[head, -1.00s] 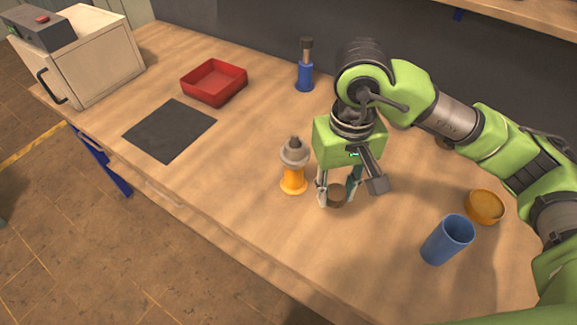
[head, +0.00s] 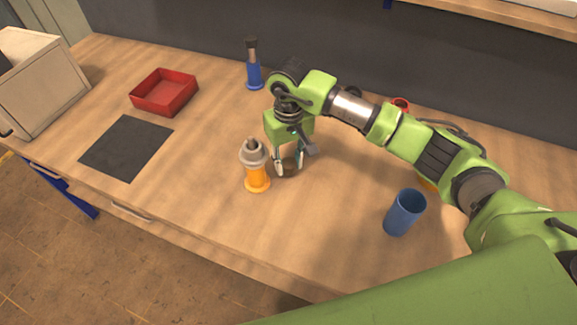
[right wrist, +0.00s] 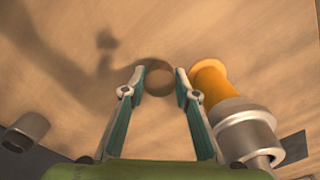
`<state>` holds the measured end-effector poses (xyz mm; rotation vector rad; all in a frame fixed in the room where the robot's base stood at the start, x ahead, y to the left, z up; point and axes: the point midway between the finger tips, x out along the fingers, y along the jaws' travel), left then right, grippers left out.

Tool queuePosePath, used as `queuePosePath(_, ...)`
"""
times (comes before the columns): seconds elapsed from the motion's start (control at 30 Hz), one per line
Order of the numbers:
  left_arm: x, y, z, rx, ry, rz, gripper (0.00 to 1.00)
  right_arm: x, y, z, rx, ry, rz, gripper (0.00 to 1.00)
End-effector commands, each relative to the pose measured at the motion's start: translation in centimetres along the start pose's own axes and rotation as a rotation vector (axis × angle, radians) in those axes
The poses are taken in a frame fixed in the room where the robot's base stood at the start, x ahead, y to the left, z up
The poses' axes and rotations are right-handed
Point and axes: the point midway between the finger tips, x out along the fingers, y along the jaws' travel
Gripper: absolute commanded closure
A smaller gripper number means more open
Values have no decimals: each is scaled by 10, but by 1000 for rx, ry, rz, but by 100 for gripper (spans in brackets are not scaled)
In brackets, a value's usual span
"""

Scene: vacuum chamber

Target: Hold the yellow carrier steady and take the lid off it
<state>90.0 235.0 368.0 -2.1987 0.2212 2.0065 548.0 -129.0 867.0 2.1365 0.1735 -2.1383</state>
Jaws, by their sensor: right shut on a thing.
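The yellow carrier (head: 257,181) stands upright on the bench, with a wide grey top piece (head: 252,153) and a narrower grey knob above it. It also shows at the right in the right wrist view (right wrist: 211,80). My right gripper (head: 287,169) points down just right of the carrier, apart from it. In the right wrist view its fingers (right wrist: 158,75) are shut on a small brown round piece (right wrist: 158,82); I cannot tell whether this is a lid. Nothing holds the carrier. My left gripper is not in view.
A blue carrier (head: 253,72) with a dark top stands behind. A red tray (head: 164,92) and dark mat (head: 126,147) lie left. A blue cup (head: 405,212) stands right; my arm partly hides an orange dish (head: 428,186). The bench front is clear.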

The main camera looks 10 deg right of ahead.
Motion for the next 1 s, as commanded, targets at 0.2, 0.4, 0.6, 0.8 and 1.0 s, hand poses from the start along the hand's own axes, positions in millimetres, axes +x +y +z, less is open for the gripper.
queuePosePath(0.2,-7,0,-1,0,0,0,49,27,1,-2,1,-4,-1,98)
queuePosePath(0.4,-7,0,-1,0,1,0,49,35,1,-4,0,2,0,98)
queuePosePath(0.6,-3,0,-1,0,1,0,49,38,1,-3,0,1,0,98)
queuePosePath(0.8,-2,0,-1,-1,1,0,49,38,1,-3,0,0,0,65)
queuePosePath(1.0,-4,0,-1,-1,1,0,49,36,1,-3,0,0,0,65)
